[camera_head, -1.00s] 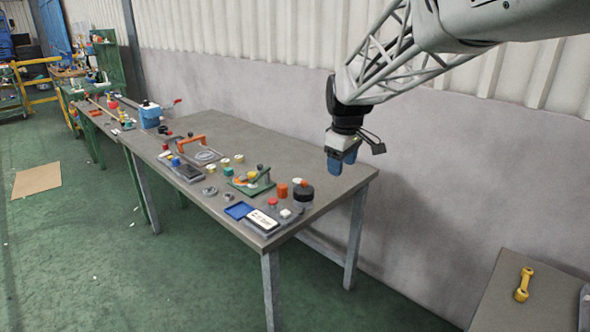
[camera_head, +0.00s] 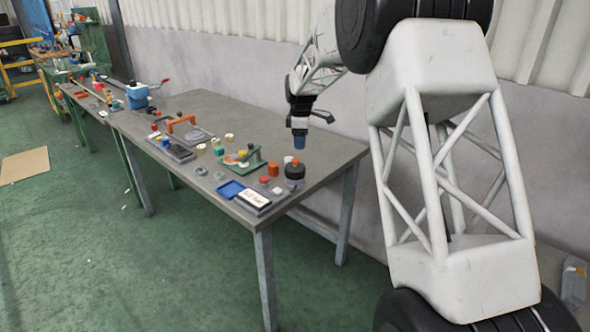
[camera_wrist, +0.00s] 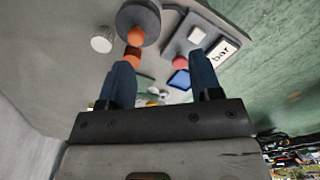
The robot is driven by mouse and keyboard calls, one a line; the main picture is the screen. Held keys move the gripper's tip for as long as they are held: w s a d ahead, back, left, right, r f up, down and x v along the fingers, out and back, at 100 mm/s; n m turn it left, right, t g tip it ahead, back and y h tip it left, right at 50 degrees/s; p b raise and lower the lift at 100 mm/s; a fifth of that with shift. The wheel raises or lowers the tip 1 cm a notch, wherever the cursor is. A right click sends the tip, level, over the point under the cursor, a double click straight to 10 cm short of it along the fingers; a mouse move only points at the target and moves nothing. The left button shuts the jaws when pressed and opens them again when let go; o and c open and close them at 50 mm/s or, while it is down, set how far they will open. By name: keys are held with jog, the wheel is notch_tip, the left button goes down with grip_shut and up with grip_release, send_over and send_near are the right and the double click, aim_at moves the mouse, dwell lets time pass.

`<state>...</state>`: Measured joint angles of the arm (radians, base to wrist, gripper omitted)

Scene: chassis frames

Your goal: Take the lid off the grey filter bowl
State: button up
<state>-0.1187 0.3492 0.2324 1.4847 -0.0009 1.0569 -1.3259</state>
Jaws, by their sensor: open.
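The grey filter bowl (camera_head: 294,175) is a dark round pot near the right end of the workbench, with a darker lid on top and a small orange knob (camera_head: 295,161). In the wrist view the bowl (camera_wrist: 138,14) is at the top, left of centre, with its orange knob (camera_wrist: 136,36) towards me. The lid looks seated on the bowl. My gripper (camera_head: 299,143) points down above the bench, above the bowl and apart from it. In the wrist view the blue fingers of my gripper (camera_wrist: 160,72) are spread with nothing held between them.
An orange cylinder (camera_head: 273,169) stands just left of the bowl. A grey panel (camera_head: 262,204) with a "bar" gauge, a red button (camera_head: 264,180) and a blue tray (camera_head: 231,188) are close by. A green fixture (camera_head: 240,163) stands further left. Bare bench lies behind the bowl.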

jog(key=n, duration=0.1)
send_over(295, 159)
notch_tip(295, 159, down, 4)
jog(key=shift+s+r, duration=0.1)
jog(key=shift+s, duration=0.05)
jog(key=shift+f, duration=1.35)
jog(key=shift+w+f, duration=0.2)
jog(key=shift+f, duration=2.4)
